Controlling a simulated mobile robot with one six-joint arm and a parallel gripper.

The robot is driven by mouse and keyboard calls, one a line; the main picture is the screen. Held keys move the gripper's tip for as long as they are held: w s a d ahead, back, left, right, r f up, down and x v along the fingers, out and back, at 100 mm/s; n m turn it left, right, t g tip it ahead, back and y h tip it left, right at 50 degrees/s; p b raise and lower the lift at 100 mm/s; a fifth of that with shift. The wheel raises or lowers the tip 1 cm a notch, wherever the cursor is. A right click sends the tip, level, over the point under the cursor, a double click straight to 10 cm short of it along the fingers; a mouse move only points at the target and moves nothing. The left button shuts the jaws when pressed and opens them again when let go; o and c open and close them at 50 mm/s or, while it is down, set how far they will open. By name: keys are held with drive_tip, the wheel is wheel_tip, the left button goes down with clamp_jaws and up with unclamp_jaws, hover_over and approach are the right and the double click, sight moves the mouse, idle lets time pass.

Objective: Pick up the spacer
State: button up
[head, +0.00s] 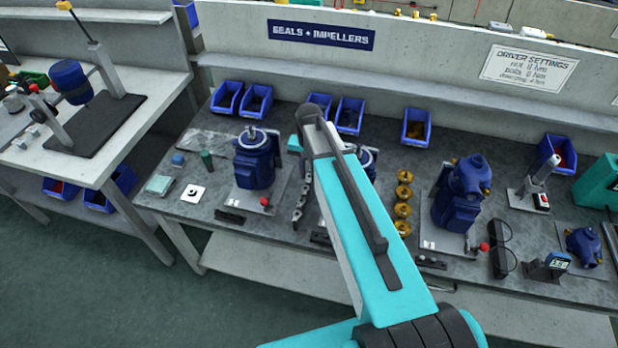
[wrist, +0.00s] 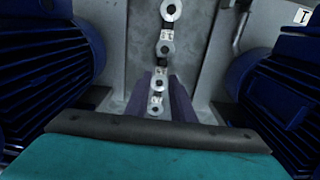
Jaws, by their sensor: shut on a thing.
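A column of small silver-grey metal pieces with round holes runs up the middle of the wrist view. The nearest pieces, where the spacer (wrist: 157,98) appears to be, lie between the two fingers of my gripper (wrist: 158,88). The fingers are shut on it, one on each side. I cannot tell whether it touches the bench or is lifted. Further metal pieces (wrist: 167,45) continue beyond it. In the head view the row of metal pieces (head: 299,207) shows left of my arm, and my gripper is hidden behind the arm.
Blue pump bodies stand close on both sides in the wrist view, left (wrist: 45,65) and right (wrist: 285,90). In the head view a blue pump (head: 255,160) stands left of the row, and brass rings (head: 403,195) lie to the right. Blue bins (head: 350,115) line the back.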

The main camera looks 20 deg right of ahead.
drive_tip(key=shift+r, duration=0.15)
wheel_tip(320, 180, up, 10)
drive_tip(key=b, duration=0.2)
idle(0.8)
drive_tip(key=shift+r, duration=0.1)
drive_tip(key=shift+b, duration=0.3)
wheel_tip(320, 180, up, 7)
drive_tip(key=n+b, duration=0.2)
drive_tip(key=n, duration=1)
hover_over(309, 177)
drive_tip(key=a, duration=0.3)
drive_tip(key=shift+s+a, duration=0.2)
drive_tip(key=shift+s, duration=0.1)
